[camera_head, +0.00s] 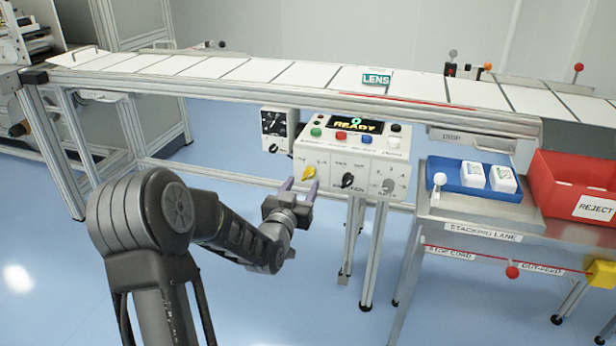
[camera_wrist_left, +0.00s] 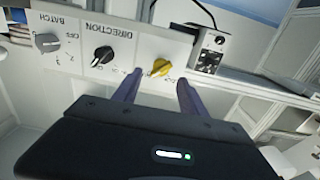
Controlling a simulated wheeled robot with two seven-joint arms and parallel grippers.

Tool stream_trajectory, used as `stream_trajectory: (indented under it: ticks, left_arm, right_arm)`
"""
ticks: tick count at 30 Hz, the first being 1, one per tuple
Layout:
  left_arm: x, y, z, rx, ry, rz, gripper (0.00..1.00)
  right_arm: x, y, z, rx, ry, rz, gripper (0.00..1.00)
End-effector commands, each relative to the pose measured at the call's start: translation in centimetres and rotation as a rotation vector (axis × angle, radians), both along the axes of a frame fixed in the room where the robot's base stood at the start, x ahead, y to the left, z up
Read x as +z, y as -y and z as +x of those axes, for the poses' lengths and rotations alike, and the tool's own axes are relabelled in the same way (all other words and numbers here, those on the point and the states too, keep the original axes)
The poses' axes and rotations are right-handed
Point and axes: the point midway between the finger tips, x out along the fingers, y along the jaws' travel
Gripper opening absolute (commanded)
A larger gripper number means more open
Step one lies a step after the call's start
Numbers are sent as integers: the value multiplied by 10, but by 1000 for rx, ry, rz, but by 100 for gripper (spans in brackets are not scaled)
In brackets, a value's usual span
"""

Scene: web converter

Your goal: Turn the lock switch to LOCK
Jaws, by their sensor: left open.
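The control panel (camera_head: 331,158) is a light box under the conveyor, with a READY display, several coloured buttons and a row of knobs. The yellow switch (camera_head: 308,172) is at its lower left; I take it to be the lock switch, but its label is too small to read. My left gripper (camera_head: 301,186) is open and empty, just in front of and below the yellow switch. In the left wrist view the yellow switch (camera_wrist_left: 161,67) lies ahead, between the purple fingers (camera_wrist_left: 158,84). I cannot tell whether they touch it. My right gripper is not in view.
A black DIRECTION knob (camera_head: 347,181) and a grey BATCH knob (camera_head: 388,185) sit to the right of the switch. A smaller dark-faced box (camera_head: 275,128) hangs at the left. The conveyor (camera_head: 300,76) runs above. A blue tray (camera_head: 470,180) and red REJECT bin (camera_head: 570,185) stand right.

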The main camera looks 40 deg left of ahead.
Motion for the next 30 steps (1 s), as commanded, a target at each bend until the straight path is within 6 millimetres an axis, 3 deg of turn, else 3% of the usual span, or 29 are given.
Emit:
stream_trajectory:
  ticks: [9,20,30]
  left_arm:
    - [-1,-15,44,0,0,-1,50]
    - [0,-18,51,0,-1,-1,50]
    - [0,-18,51,1,-1,-1,23]
  right_arm:
    - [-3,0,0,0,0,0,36]
    - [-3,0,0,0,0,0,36]
    - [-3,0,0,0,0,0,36]
